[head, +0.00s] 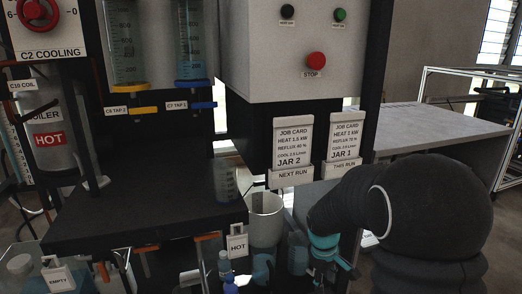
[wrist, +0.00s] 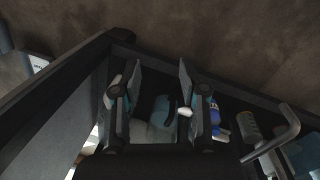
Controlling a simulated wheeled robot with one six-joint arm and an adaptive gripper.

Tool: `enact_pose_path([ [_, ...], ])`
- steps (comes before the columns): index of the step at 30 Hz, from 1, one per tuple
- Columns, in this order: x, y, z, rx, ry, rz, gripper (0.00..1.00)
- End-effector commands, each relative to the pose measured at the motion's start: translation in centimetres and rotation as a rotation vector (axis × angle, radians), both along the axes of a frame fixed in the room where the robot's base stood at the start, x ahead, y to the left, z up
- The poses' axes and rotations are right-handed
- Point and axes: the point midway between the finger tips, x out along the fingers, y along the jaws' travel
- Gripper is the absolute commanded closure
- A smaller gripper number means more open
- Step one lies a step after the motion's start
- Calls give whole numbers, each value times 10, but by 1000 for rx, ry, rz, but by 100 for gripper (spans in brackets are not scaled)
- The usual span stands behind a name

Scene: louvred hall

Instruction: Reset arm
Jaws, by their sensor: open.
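My arm shows at the lower right of the head view as thick dark links, bent down towards a teal part at its end. My gripper (wrist: 159,75) shows in the wrist view with its two fingers spread apart and nothing held between them. Below and beyond the fingers I see a dark recess with a grey-blue rounded thing that I cannot make out clearly. In the head view the fingers are hard to tell from the bottles around them.
A white bucket (head: 265,220) and small bottles (head: 298,253) stand close left of my arm. A grey bench (head: 425,123) stands behind right.

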Motion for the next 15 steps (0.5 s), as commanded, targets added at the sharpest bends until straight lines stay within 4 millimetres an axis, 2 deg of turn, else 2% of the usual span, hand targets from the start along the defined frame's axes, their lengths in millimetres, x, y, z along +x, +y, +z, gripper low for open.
enact_pose_path([
  [1, -14, 1, 18, 12, -18, -69, 57],
  [3, -33, 3, 36, 30, -36, -165, 57],
  [9, -85, 10, 81, 82, -92, -391, 57],
  [15, -134, 15, 117, 139, -152, -547, 57],
])
